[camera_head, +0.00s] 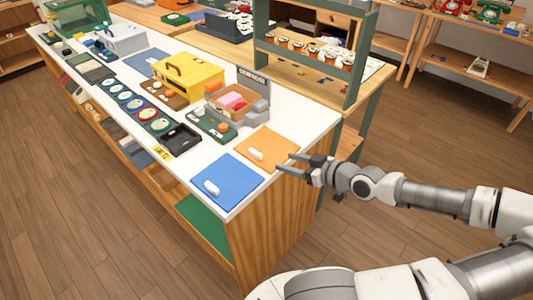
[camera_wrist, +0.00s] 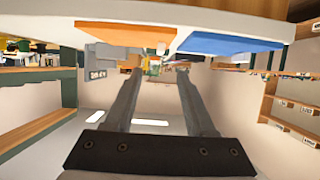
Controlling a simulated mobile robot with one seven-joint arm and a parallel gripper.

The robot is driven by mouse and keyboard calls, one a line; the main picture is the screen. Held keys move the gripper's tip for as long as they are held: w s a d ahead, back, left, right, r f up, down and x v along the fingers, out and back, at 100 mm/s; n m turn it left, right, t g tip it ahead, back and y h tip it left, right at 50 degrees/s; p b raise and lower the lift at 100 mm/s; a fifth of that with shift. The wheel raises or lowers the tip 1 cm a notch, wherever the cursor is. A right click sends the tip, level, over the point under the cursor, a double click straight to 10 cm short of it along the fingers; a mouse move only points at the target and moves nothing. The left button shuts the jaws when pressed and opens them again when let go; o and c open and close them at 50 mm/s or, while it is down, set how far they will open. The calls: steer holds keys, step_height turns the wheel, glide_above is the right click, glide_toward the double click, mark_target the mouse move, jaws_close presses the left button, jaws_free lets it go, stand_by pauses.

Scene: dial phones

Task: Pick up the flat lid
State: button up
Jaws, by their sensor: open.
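Two flat square panels lie on the white counter top near its front right corner, in the head view. One is orange (camera_head: 272,146) and one is blue (camera_head: 232,178). Each carries a small white bar; I cannot tell for sure which thing is the flat lid. My gripper (camera_head: 284,164) is open and empty, at the counter's right edge just beside the orange panel in the picture. In the wrist view the open fingers (camera_wrist: 160,72) have nothing between them. The orange panel (camera_wrist: 125,37) and blue panel (camera_wrist: 225,45) show at the top there.
Behind the panels stand a grey-backed box (camera_head: 238,103) with pink contents, a yellow case (camera_head: 188,78) and a black tray (camera_head: 180,138). A green-framed shelf (camera_head: 357,65) rises behind the counter. The floor (camera_head: 120,240) in front is clear.

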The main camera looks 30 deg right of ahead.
mark_target(257, 153)
steer(key=shift+r+b+x, duration=0.15)
steer(key=shift+b+x, duration=1.3)
steer(key=shift+x, duration=1.7)
steer(key=shift+r+b+x, duration=0.1)
steer(key=shift+b+x, duration=1.3)
steer(key=shift+x, duration=1.8)
steer(key=shift+w, duration=0.1)
steer(key=shift+c, duration=0.2)
jaws_close()
